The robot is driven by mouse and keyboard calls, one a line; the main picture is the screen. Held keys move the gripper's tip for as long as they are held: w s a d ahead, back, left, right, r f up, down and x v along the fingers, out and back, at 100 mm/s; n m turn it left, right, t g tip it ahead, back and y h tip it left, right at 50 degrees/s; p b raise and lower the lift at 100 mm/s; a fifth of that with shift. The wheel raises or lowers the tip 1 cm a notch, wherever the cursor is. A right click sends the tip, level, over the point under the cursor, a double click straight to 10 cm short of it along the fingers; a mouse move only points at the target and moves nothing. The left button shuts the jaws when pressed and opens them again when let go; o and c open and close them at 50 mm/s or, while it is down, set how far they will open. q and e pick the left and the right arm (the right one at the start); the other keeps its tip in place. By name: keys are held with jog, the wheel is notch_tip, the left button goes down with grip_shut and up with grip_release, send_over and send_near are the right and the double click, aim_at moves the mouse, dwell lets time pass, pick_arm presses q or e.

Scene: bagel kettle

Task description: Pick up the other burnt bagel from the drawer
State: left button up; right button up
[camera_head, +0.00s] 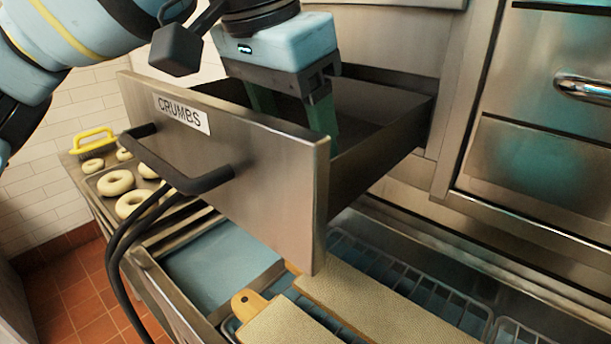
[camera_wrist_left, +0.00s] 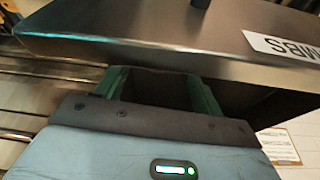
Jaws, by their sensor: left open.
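The open drawer (camera_head: 240,165), labelled CRUMBS, juts out from the steel unit in the head view. My left gripper (camera_head: 292,122) reaches down into it from above, behind the front panel, with its two green fingers apart. No burnt bagel shows in either view; the front panel and the gripper hide much of the drawer's inside. In the left wrist view the fingers of my left gripper (camera_wrist_left: 163,80) are spread, with the drawer front (camera_wrist_left: 150,30) close beyond them. I see nothing between the fingers. My right gripper is not in view.
Pale bagels (camera_head: 116,182) lie on a tray at the left, by a yellow handle (camera_head: 94,138). A black drawer handle (camera_head: 180,165) sticks out in front. Long boards (camera_head: 375,305) and a wire rack (camera_head: 420,285) lie below the drawer.

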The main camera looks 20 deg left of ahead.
pick_arm(q)
jog(key=shift+x, duration=2.5)
jog(key=shift+s+a, duration=0.1)
jog(key=c, duration=0.6)
jog(key=shift+r+p, duration=0.45)
jog(key=shift+r, duration=4.55)
